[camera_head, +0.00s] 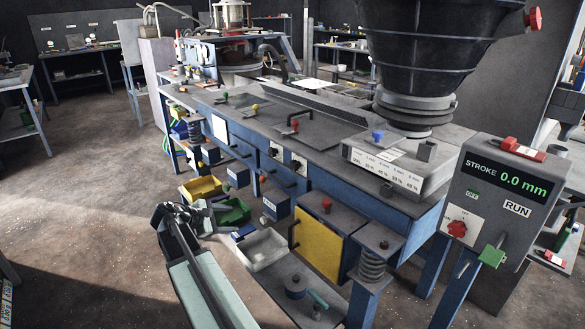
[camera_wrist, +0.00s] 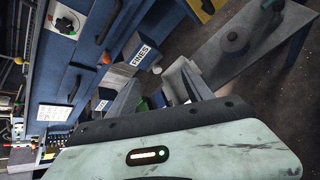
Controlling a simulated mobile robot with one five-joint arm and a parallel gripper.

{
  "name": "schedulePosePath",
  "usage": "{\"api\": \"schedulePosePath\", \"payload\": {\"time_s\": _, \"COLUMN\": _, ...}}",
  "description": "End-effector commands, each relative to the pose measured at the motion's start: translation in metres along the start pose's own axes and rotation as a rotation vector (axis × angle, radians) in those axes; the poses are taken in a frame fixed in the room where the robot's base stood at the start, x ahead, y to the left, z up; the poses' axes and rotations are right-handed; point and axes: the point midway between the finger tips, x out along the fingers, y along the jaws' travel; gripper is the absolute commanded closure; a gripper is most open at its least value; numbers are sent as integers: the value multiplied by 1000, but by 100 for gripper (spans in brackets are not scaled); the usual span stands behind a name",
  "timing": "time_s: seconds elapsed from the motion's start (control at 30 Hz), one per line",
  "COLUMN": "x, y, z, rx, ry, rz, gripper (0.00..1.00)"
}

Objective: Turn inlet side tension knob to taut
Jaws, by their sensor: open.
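Two small white plates with dark knobs, one plate (camera_head: 276,151) and another plate (camera_head: 299,163), sit on the blue front of the screen. I cannot tell which one is the inlet side tension knob, and their settings are too small to read. In the wrist view a white plate with a dark knob (camera_wrist: 65,22) and a green mark shows at upper left. My gripper (camera_head: 182,212) is low in front of the machine, apart from the plates. In the wrist view my gripper (camera_wrist: 158,88) is open, with nothing held between its fingers.
A yellow bin (camera_head: 203,189), a green bin (camera_head: 233,213) and a grey tray (camera_head: 262,249) stand low beside my arm. Floor (camera_head: 90,190) at left is clear.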

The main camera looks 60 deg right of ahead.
Motion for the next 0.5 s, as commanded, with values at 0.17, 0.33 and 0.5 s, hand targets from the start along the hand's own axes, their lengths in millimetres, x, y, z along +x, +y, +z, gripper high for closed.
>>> {"api": "schedulePosePath", "payload": {"time_s": 0.17, "x": 84, "y": 79, "z": 127, "rx": -435, "ry": -417, "rz": 76, "gripper": 41}}
{"api": "schedulePosePath", "payload": {"time_s": 0.33, "x": 100, "y": 102, "z": 175, "rx": -629, "ry": -584, "rz": 56, "gripper": 41}}
{"api": "schedulePosePath", "payload": {"time_s": 0.5, "x": 103, "y": 104, "z": 181, "rx": -644, "ry": -596, "rz": 53, "gripper": 41}}
